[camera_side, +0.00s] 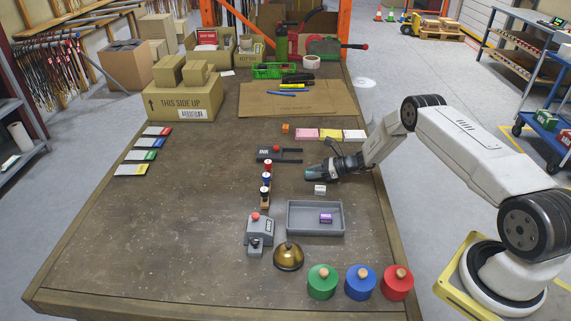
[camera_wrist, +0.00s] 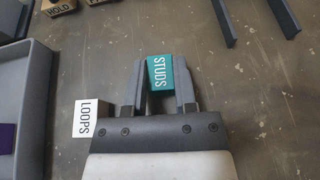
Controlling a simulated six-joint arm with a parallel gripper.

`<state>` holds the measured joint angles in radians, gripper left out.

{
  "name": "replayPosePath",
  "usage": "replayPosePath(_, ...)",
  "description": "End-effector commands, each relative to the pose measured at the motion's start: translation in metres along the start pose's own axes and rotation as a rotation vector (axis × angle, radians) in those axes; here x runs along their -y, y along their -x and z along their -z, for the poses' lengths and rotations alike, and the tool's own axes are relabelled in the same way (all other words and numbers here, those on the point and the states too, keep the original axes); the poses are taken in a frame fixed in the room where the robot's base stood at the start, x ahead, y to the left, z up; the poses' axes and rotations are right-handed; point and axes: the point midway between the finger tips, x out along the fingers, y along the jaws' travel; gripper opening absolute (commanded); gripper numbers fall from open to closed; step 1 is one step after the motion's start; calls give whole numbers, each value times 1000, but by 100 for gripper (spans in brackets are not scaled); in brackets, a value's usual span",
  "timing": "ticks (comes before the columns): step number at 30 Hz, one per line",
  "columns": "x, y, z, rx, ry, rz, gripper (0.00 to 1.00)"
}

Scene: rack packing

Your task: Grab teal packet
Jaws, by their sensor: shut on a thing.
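The teal packet (camera_wrist: 159,74), marked STUDS, shows in the wrist view between the two fingers of my gripper (camera_wrist: 158,85). The fingers are shut on its sides. In the side view my gripper (camera_side: 313,172) is low over the right part of the table, and the packet is hard to make out there. I cannot tell whether the packet touches the table.
A white LOOPS packet (camera_wrist: 90,117) is close beside my gripper; it also shows in the side view (camera_side: 320,190). A grey tray (camera_side: 315,232) holds a purple packet (camera_side: 326,217). A dark fork-shaped rack (camera_side: 279,154) lies left of my gripper.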

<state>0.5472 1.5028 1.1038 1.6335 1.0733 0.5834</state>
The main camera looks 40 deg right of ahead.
Motion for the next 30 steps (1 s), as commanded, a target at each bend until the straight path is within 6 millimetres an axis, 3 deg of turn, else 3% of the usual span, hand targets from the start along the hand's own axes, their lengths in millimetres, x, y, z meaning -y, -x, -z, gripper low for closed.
replayPosePath(14,1,3,-8,0,1,0,0)
replayPosePath(22,0,13,-31,0,1,1,0)
replayPosePath(30,-16,34,-48,1,0,2,0)
